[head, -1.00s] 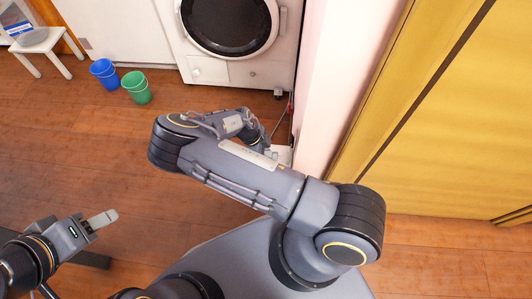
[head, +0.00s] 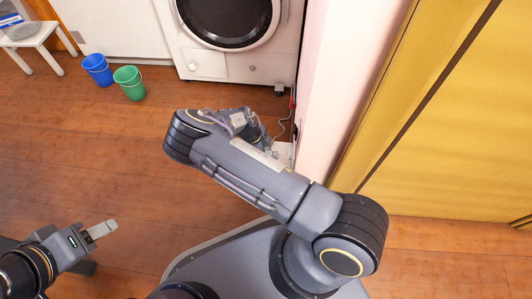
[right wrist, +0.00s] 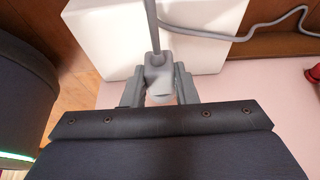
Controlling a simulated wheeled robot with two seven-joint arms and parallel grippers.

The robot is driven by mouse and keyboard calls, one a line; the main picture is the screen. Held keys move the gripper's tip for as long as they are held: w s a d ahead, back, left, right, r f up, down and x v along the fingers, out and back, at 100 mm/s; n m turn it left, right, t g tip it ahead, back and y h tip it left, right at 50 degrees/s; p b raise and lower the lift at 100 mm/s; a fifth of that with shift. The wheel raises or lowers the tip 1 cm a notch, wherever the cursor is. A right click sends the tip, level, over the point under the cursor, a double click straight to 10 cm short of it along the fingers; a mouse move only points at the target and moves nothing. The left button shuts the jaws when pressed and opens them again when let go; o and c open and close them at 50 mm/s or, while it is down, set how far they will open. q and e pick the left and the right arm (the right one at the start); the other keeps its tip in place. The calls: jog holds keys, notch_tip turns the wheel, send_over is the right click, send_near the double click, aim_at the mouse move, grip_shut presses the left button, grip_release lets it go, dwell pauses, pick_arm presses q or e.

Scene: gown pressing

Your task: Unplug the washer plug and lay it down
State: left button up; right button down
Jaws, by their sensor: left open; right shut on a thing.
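The grey washer plug (right wrist: 158,76) is between the two fingers of my right gripper (right wrist: 158,88) in the right wrist view, and the gripper is shut on it. A grey cord rises from the plug. A white box (right wrist: 105,38) lies just beyond the plug; I cannot tell whether they touch. In the head view, my right forearm mostly hides the right gripper and the plug. The washer (head: 238,66) stands at the top centre, with a thin cord (head: 286,124) near its lower right. My left gripper (head: 102,230) is open and empty above the floor.
A pink-white wall end (head: 327,95) and yellow doors (head: 450,120) stand close on the right. A blue bucket (head: 97,70), a green bucket (head: 129,83) and a white stool (head: 32,40) stand at upper left. The wooden floor between is clear.

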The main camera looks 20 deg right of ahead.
jog(key=shift+f, duration=0.15)
jog(key=shift+f, duration=1.95)
jog(key=c, duration=1.1)
grip_release()
jog(key=shift+f, duration=0.1)
jog(key=shift+p+v, duration=0.5)
jog(key=shift+v, duration=1)
jog(key=p+v, duration=0.3)
jog(key=v, duration=0.4)
jog(key=shift+w+a+r, duration=0.1)
jog(key=shift+a+r, duration=0.05)
jog(key=shift+r, duration=0.25)
